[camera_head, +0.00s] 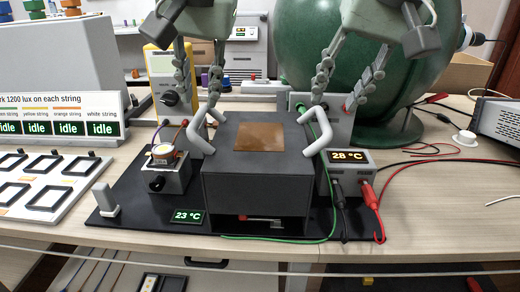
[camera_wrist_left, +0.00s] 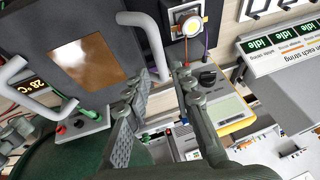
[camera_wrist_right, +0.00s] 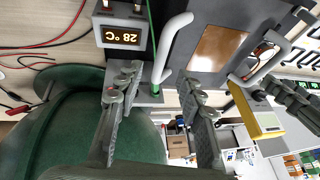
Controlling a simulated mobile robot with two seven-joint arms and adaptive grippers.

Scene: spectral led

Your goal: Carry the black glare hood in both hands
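The black glare hood (camera_head: 255,185) is a dark box with a copper-coloured panel on top and a light grey handle at each side. It stands on a black base plate (camera_head: 135,205). My left gripper (camera_head: 200,92) is open and empty, behind and above the left handle (camera_head: 193,130); in the left wrist view that handle (camera_wrist_left: 150,38) has one end showing between the fingertips. My right gripper (camera_head: 336,102) is open and empty by the right handle (camera_head: 322,128); in the right wrist view that handle (camera_wrist_right: 171,45) ends between the fingertips. Neither gripper visibly touches a handle.
An LED holder (camera_head: 165,165) stands left of the hood, and a 28 °C box (camera_head: 345,172) with red and black leads stands right. A yellow meter (camera_head: 168,90) and a large green sphere (camera_head: 400,85) are behind. The table at right front is mostly clear.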

